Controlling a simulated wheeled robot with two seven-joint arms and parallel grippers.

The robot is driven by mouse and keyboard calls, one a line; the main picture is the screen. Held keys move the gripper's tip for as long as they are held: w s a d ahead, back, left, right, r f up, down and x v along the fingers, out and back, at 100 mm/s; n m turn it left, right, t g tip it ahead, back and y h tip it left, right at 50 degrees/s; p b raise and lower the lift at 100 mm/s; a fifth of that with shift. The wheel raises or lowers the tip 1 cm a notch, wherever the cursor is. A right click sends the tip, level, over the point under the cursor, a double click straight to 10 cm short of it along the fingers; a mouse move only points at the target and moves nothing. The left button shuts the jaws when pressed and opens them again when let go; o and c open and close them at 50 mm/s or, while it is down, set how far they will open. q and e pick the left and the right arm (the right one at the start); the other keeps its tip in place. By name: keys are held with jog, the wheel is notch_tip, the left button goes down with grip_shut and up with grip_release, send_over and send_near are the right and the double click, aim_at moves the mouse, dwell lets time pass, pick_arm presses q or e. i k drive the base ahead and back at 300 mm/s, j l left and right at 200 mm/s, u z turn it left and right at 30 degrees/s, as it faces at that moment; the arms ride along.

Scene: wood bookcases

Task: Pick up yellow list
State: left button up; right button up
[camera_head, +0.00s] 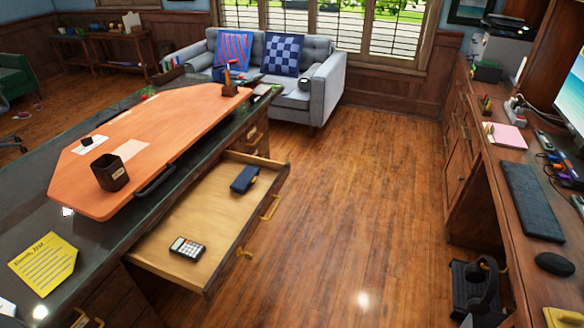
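The yellow list (44,264) is a yellow sheet with dark handwriting and a cut corner. It lies flat on the dark desk top (30,210) at the lower left of the head view. Another yellow item (564,317) is partly cut off at the bottom right corner, on the right-hand desk; I cannot tell what it is. Neither of my grippers shows in this view.
An orange raised board (150,140) with a dark cup (109,173) stands on the desk behind the list. An open drawer (205,215) holds a calculator (187,248) and a dark blue item (244,179). The wooden floor (340,210) between the desks is clear.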

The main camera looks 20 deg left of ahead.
aim_at(47, 264)
jog(key=u, duration=2.25)
